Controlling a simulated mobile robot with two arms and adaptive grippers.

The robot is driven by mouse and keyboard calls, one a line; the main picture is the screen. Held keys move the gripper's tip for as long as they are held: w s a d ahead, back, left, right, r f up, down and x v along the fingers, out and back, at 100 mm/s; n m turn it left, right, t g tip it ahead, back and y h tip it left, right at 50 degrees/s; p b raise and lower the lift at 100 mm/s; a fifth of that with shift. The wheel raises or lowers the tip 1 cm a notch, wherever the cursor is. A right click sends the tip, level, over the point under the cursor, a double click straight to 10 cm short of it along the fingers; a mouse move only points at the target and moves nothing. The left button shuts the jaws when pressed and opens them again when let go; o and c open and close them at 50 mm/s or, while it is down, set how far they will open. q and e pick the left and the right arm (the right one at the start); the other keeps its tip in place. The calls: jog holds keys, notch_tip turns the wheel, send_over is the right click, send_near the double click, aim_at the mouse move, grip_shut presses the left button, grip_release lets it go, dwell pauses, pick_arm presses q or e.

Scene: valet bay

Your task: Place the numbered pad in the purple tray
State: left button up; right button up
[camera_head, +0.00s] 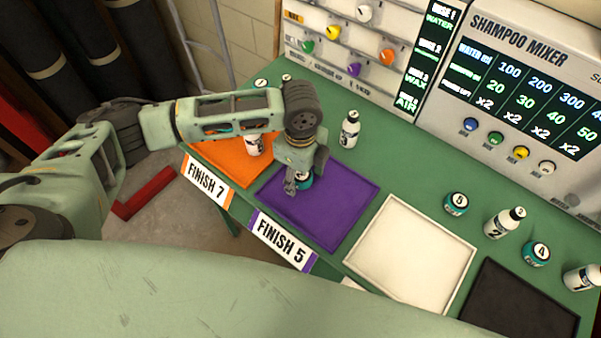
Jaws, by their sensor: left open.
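The purple tray (340,205) lies on the green table behind the "FINISH 5" label. My left gripper (298,184) points down over its left part, with its jaws open. My right gripper is out of view.
An orange tray (236,170) lies left of the purple one, with a white bottle (254,145) by it. A white tray (410,255) and a black tray (520,305) lie to the right, both empty where visible. Bottles and the shampoo mixer panel (525,85) stand behind.

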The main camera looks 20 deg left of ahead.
aim_at(300, 175)
pick_arm(q)
notch_tip(300, 175, up, 12)
jog(key=b, duration=0.1)
jog(key=shift+r, duration=0.15)
dwell(0.4)
dwell(0.5)
